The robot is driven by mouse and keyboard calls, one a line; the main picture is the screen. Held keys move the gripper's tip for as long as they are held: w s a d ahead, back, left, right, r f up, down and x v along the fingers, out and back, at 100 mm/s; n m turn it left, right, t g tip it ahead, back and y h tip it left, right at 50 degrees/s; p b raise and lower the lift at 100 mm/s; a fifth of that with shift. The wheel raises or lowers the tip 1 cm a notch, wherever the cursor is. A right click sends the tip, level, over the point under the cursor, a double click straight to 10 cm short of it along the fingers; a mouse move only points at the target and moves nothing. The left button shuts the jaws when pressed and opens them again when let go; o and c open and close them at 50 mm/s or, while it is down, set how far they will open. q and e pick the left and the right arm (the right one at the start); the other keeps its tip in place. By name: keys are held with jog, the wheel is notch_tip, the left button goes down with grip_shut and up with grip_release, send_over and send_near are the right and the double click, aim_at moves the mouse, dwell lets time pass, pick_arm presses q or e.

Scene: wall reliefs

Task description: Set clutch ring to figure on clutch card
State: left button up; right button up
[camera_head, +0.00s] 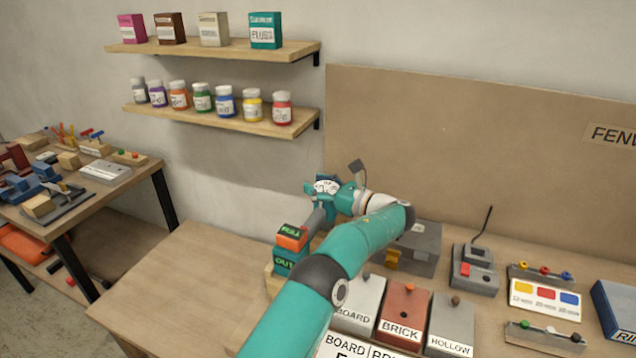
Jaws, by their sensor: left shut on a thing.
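My left gripper (335,195) is in the middle of the camera_head view, at the end of my teal arm. It is shut on a small teal part with a white, dark-marked face (325,186), which looks like the clutch ring, though it is too small to read. A grey shaft or handle (316,220) runs from there down towards an orange-topped block (292,237) above a teal block marked "OUT" (288,261). My arm hides part of this area. I cannot make out the clutch card. My right gripper is not in view.
A grey device with a red button (474,270) and a colour-marked card (545,297) lie further right. The bench's left part (190,290) is clear.

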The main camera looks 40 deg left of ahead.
pick_arm(q)
jog(key=o, duration=1.1)
jog(key=shift+d+f, duration=0.15)
jog(key=d, duration=1.2)
jog(key=shift+w, duration=0.1)
